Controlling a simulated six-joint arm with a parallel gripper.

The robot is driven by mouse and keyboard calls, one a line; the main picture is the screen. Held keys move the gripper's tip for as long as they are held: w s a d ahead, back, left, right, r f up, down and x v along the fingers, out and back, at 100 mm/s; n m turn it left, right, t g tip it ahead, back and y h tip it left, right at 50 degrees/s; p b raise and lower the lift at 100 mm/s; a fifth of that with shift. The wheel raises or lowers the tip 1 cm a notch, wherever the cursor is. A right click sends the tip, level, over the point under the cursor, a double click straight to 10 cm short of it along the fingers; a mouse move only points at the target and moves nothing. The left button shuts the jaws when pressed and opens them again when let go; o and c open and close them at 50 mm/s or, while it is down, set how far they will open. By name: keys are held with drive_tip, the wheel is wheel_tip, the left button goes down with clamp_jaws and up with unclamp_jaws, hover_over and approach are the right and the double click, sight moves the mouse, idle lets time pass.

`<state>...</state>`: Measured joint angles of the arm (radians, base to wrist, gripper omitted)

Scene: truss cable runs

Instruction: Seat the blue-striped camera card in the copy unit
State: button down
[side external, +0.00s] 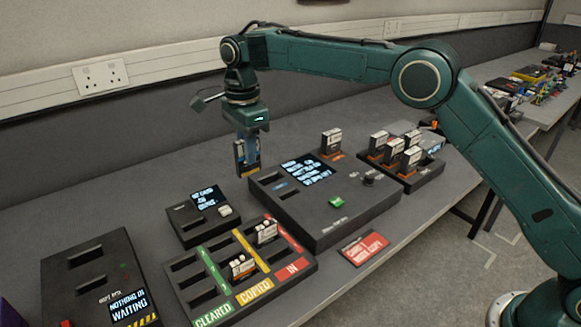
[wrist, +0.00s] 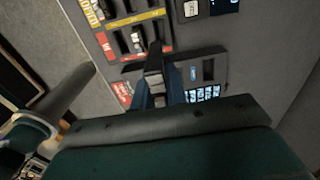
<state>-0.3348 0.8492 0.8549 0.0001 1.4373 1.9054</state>
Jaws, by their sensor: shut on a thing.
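My gripper (side external: 247,170) hangs above the table, just behind the left end of the copy unit (side external: 340,218). It is shut on a small dark card (side external: 240,157), held upright with a yellowish edge showing. The fingers hide most of the card, and I cannot make out a blue stripe on it. In the wrist view my gripper (wrist: 159,98) points down with the grey card between its blue fingers. The copy unit (wrist: 222,72) lies beyond them, partly hidden. It is a wide black box with a lit screen, a green button and a black knob.
A rack (side external: 428,172) with several cards stands right. A red sign (side external: 363,248) lies in front.

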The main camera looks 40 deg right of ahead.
idle(0.4)
drive_tip(key=w+d+f, duration=0.1)
drive_tip(key=d+f, duration=0.2)
drive_tip(key=d, duration=0.3)
drive_tip(key=w+d+f, duration=0.2)
drive_tip(key=d+f, duration=0.2)
drive_tip(key=d, duration=0.3)
drive_tip(key=shift+f, duration=0.25)
drive_tip(key=shift+f, duration=0.1)
drive_tip(key=shift+f, duration=2.95)
drive_tip(key=shift+f, duration=1.65)
idle(1.3)
